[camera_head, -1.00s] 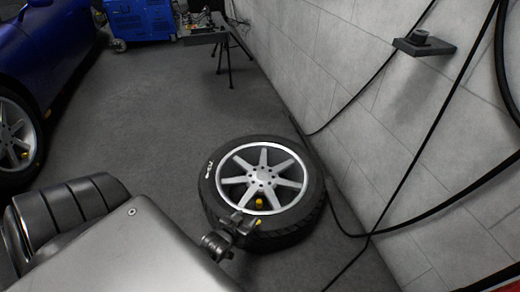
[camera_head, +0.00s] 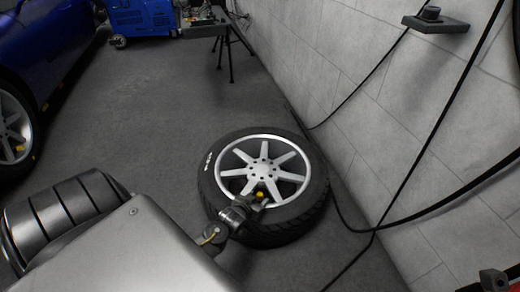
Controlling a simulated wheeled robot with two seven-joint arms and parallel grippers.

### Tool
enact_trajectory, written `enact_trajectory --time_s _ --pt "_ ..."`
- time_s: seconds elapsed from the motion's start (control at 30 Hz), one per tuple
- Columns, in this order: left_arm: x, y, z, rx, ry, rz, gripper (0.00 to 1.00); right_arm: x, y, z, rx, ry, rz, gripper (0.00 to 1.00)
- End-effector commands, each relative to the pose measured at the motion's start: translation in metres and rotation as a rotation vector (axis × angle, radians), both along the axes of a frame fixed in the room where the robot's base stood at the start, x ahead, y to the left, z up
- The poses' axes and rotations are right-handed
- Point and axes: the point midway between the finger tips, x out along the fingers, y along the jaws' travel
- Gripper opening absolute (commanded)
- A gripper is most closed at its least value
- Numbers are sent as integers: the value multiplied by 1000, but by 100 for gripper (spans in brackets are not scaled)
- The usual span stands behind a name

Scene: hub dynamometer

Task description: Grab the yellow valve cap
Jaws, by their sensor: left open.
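The yellow valve cap (camera_head: 260,195) sits at the lower part of a silver multi-spoke wheel, just inside the rim. The wheel's tire (camera_head: 318,205) lies flat on the floor beside the wall. My left gripper (camera_head: 254,203) is open over the near edge of the wheel, its fingertips right by the cap. The fingers are small and dark here, so I cannot tell whether they touch the cap or straddle it. My right gripper does not show clearly.
A grey block wall (camera_head: 350,100) stands close to the right of the tire. Black cables (camera_head: 400,190) hang in front of it and a small shelf (camera_head: 436,24) juts out. A blue car (camera_head: 40,40) is at the left. The floor between is clear.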

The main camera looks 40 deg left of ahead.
Motion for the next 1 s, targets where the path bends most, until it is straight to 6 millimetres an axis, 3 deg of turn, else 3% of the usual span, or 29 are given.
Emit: enact_trajectory --time_s 0.23,0.6,0.87,1.0 --pt "1 0 -2 0 5 0 51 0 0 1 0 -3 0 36" --pt "1 0 -2 1 4 0 4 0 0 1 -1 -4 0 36" --pt "1 0 1 1 3 0 2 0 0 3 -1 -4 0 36" --pt "1 0 21 1 1 0 2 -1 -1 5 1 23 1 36"
